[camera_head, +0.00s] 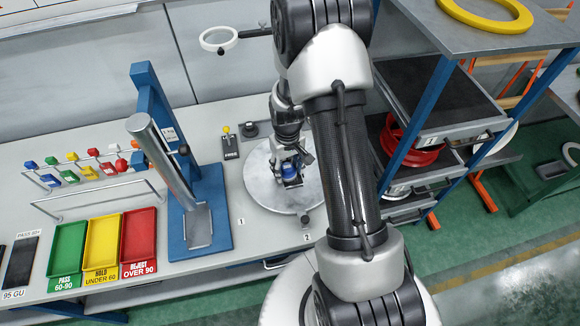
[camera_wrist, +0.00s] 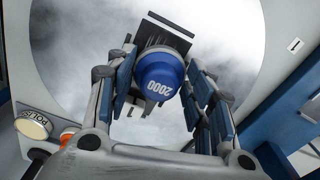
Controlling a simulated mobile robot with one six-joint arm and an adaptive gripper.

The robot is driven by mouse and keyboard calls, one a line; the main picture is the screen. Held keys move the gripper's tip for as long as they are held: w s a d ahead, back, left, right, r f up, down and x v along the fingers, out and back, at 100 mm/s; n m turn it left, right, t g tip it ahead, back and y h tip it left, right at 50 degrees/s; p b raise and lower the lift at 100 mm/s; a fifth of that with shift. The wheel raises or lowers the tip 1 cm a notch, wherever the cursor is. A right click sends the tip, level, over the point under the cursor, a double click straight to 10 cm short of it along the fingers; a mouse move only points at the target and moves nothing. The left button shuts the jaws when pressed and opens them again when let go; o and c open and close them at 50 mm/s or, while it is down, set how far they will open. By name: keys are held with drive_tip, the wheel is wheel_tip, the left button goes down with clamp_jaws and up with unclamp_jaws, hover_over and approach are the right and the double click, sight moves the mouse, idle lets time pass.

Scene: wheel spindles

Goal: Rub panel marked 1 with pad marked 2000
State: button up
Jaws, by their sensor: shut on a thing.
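A round grey panel (camera_head: 262,183) lies flat on the bench, with a label "1" (camera_head: 241,222) on the bench beside its left edge. It fills much of the wrist view as a cloudy, shiny disc (camera_wrist: 75,60). My gripper (camera_head: 290,177) is over the panel. In the wrist view my gripper (camera_wrist: 160,72) is shut on a blue pad marked 2000 (camera_wrist: 160,78), held between its fingers. I cannot tell whether the pad's face touches the panel. The label "1" also shows in the wrist view (camera_wrist: 295,46).
A blue stand with a grey cylinder (camera_head: 160,148) rises left of the panel. Green (camera_head: 68,250), yellow (camera_head: 103,240) and red trays (camera_head: 138,240) lie farther left. A shelf rack (camera_head: 440,110) stands at right. A label "2" (camera_head: 307,237) is near the bench front.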

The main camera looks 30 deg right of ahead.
drive_tip(key=shift+w+a+r, duration=0.15)
drive_tip(key=shift+w+a, duration=0.05)
drive_tip(key=shift+a, duration=0.25)
wheel_tip(320, 180, up, 4)
drive_tip(key=shift+s+d+p, duration=0.1)
drive_tip(key=shift+p, duration=1.15)
drive_tip(key=shift+r+p, duration=0.45)
drive_tip(key=shift+r, duration=0.25)
drive_tip(key=shift+r+p, duration=0.75)
drive_tip(key=shift+r, duration=0.45)
drive_tip(key=shift+f, duration=0.1)
drive_tip(key=b, duration=0.2)
drive_tip(key=shift+w+f+b, duration=0.2)
drive_tip(key=shift+f+b, duration=0.05)
drive_tip(key=shift+b, duration=0.15)
drive_tip(key=shift+s+b, duration=0.1)
drive_tip(key=shift+b, duration=1.1)
drive_tip(key=shift+b, duration=0.55)
